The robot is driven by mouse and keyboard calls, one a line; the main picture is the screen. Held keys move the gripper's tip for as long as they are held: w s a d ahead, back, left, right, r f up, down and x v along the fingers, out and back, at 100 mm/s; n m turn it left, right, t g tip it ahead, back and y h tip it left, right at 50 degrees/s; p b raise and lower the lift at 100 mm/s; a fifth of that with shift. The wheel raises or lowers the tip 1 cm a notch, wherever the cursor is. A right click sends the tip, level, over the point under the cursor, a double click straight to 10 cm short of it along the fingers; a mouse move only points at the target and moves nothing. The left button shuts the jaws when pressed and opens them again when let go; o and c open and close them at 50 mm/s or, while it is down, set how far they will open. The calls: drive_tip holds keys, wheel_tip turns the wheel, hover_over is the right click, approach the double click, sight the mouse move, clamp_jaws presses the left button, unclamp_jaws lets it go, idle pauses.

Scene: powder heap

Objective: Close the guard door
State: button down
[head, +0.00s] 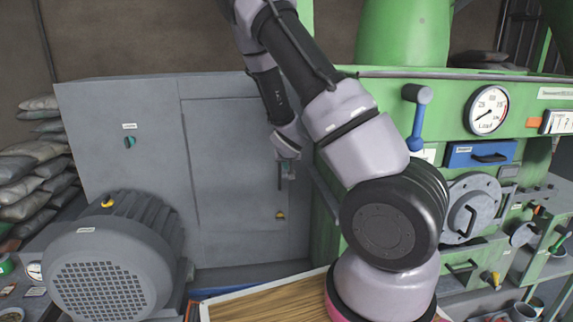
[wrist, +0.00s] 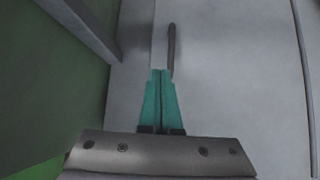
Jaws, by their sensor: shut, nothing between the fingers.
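A grey door panel (head: 225,150) on the grey cabinet (head: 120,100) faces me, left of the green machine; I take it for the guard door. Its outline shows as a thin seam, and I cannot tell whether it is fully shut. My gripper (head: 284,172) is in front of the panel's right part. In the wrist view my gripper (wrist: 160,72) has its two teal fingers together and empty. A dark upright handle (wrist: 171,45) on the grey surface is just beyond the fingertips; contact cannot be told. In the head view the gripper largely hides this handle.
A green machine (head: 345,85) with a gauge, a blue lever (head: 416,115) and a round hatch (head: 472,208) stands at the right. A grey motor (head: 105,265) stands front left. A wooden board (head: 265,302) lies low in front. Sacks (head: 35,165) are stacked at far left.

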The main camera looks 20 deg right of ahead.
sight(285, 171)
drive_tip(key=w+d+f, duration=0.2)
drive_tip(key=w+f, duration=0.3)
drive_tip(key=w, duration=0.4)
drive_tip(key=shift+d, duration=0.4)
drive_tip(key=shift+w, duration=0.1)
